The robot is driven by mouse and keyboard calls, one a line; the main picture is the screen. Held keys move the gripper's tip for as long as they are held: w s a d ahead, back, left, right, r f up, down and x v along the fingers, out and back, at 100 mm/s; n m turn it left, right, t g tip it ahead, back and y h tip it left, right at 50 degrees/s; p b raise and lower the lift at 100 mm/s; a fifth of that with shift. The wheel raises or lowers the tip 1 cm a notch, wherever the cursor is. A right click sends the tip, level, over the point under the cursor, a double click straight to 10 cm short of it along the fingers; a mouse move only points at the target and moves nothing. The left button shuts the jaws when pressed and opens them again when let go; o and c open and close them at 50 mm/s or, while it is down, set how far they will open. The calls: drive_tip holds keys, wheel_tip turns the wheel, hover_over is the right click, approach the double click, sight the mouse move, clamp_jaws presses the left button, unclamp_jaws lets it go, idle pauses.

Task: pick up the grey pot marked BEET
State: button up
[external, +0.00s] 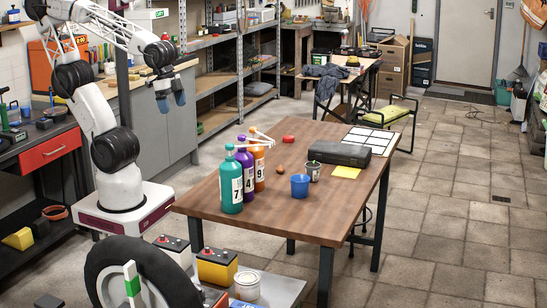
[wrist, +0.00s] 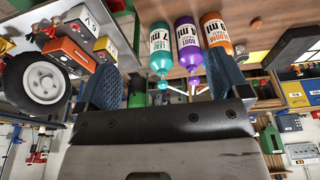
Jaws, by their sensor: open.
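A small grey pot with a pale label (external: 313,171) stands on the wooden table, between the blue cup and the black case; its lettering is too small to read. My gripper (external: 170,97) is open and empty, raised in the air left of the table and well apart from the pot. In the wrist view its two blue fingers (wrist: 165,82) are spread, with bottles showing beyond them.
Teal (external: 231,181), purple (external: 246,172) and orange (external: 258,166) bottles stand on the table (external: 290,215) between my arm and the pot. A blue cup (external: 300,186), black case (external: 339,153) and yellow note (external: 346,172) sit close to the pot. The table's front right is clear.

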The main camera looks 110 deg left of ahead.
drive_tip(key=shift+r, duration=0.15)
drive_tip(key=w+v, duration=0.1)
drive_tip(key=v, duration=0.3)
drive_tip(key=w+a+r+n+h, duration=0.1)
drive_tip(key=w+a+n+h, duration=0.1)
drive_tip(key=w+a+n, duration=0.45)
drive_tip(key=w+a+r+n+h, duration=0.1)
drive_tip(key=w+r+n+h, duration=0.15)
drive_tip(key=w, duration=0.65)
drive_tip(key=w+a+n+h, duration=0.3)
drive_tip(key=w+a+n, duration=0.15)
drive_tip(key=w, duration=0.35)
drive_tip(key=w+a+f+n+t+h, duration=0.1)
drive_tip(key=w+a+n+t+h, duration=0.1)
drive_tip(key=w+a+n, duration=0.7)
drive_tip(key=w+a+f+n+t+h, duration=0.25)
drive_tip(key=w+a, duration=0.25)
drive_tip(key=a, duration=0.9)
drive_tip(key=shift+t+y, duration=0.25)
drive_tip(key=shift+y, duration=0.25)
drive_tip(key=f, duration=2.9)
drive_tip(key=shift+a+f, duration=0.1)
drive_tip(key=shift+a, duration=0.15)
